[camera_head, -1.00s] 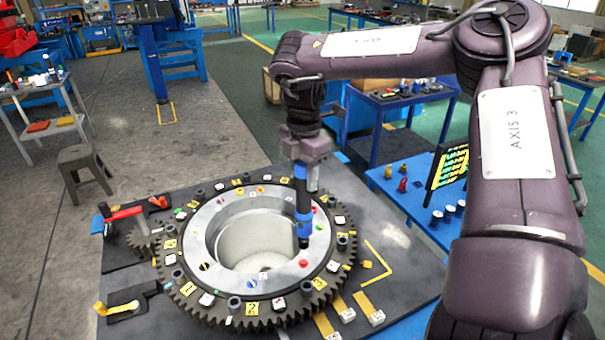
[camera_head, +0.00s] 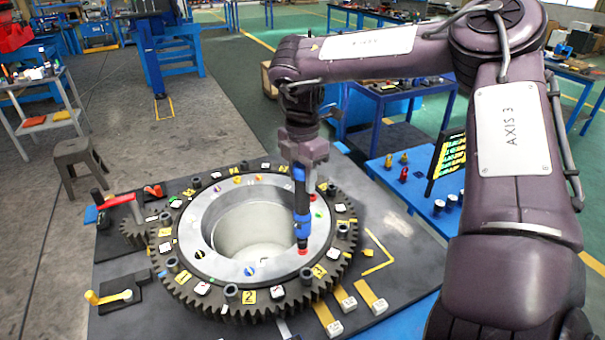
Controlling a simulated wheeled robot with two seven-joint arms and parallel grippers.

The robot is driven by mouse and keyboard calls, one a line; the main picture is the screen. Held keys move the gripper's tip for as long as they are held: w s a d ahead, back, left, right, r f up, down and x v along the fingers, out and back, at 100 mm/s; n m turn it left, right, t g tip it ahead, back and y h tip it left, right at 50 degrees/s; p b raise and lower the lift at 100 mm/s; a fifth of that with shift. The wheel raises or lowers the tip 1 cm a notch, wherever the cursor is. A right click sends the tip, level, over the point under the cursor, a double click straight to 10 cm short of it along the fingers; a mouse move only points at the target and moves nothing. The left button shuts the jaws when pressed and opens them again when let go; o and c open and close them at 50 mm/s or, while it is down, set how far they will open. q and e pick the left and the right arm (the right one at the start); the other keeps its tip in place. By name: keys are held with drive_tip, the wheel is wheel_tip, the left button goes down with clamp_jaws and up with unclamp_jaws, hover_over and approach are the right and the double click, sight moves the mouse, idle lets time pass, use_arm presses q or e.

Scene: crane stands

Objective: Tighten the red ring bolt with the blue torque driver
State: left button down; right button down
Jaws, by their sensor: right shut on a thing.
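The blue torque driver (camera_head: 301,204), with a blue and black body, hangs upright from my right gripper (camera_head: 303,160), which is shut on its top end. Its dark tip is at a red ring bolt (camera_head: 302,252) on the front right of the silver ring (camera_head: 215,267). The tip hides most of the bolt and appears to touch it; I cannot tell how well it is seated. Another red mark (camera_head: 312,197) shows on the ring behind the driver. My left gripper is not in view.
A dark toothed gear (camera_head: 205,309) surrounds the ring, with several upright studs and number tags. A red-handled crank (camera_head: 118,199) and a yellow-handled lever (camera_head: 108,298) stand at the left. A blue side table (camera_head: 408,196) with small parts and a screen is at the right.

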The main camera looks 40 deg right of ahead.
idle(0.7)
drive_tip(key=shift+m+b, duration=0.5)
drive_tip(key=shift+m, duration=0.1)
drive_tip(key=shift+m, duration=0.4)
drive_tip(key=shift+f+b, duration=0.9)
drive_tip(key=shift+b, duration=0.1)
drive_tip(key=shift+f+b, duration=0.2)
drive_tip(key=shift+b, duration=0.2)
idle(3.6)
